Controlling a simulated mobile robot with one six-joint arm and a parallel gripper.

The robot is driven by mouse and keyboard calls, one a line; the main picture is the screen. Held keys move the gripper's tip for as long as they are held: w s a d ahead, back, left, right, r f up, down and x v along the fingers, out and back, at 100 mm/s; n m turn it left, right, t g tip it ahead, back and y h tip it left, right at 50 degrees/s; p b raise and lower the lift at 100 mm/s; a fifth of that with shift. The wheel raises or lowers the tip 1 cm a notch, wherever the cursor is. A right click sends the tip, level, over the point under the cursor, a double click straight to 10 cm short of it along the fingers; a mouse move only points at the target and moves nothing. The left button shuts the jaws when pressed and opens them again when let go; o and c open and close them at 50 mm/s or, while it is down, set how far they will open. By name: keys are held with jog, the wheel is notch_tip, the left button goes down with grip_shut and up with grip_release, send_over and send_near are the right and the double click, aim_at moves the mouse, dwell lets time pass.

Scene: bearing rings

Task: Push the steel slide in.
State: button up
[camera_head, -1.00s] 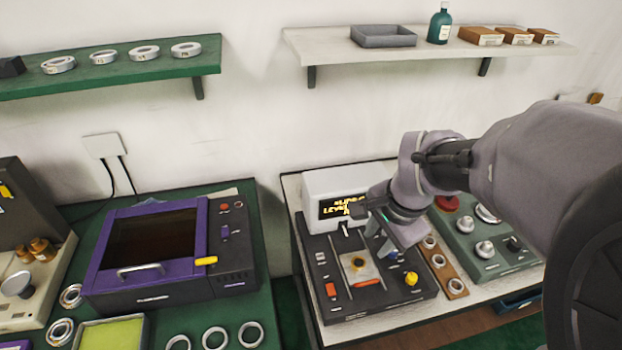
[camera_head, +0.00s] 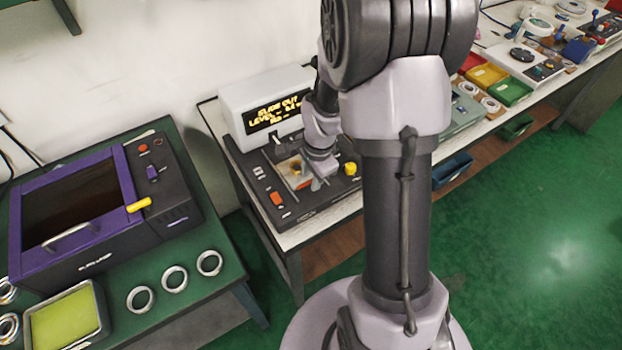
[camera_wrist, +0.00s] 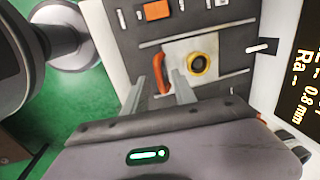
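The steel slide (camera_wrist: 182,52) is a pale plate on the dark machine panel in the wrist view. It carries a dark-centred yellow ring (camera_wrist: 197,65) and an orange handle (camera_wrist: 160,72) at its edge. In the head view the slide (camera_head: 291,178) is partly hidden by my gripper. The display (camera_head: 272,113) of the white box reads "SLIDE OUT" and a level line. My gripper (camera_wrist: 159,82) is open, its fingertips apart at either side of the handle's near end in the picture. I cannot tell whether they touch it.
An orange-red switch (camera_head: 277,198) and a yellow knob (camera_head: 350,169) are on the panel. A small lever (camera_wrist: 262,48) stands beside the slide. The purple-framed machine (camera_head: 85,205) stands on the left bench, with a floor gap between benches.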

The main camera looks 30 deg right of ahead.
grip_shut()
dwell(1.5)
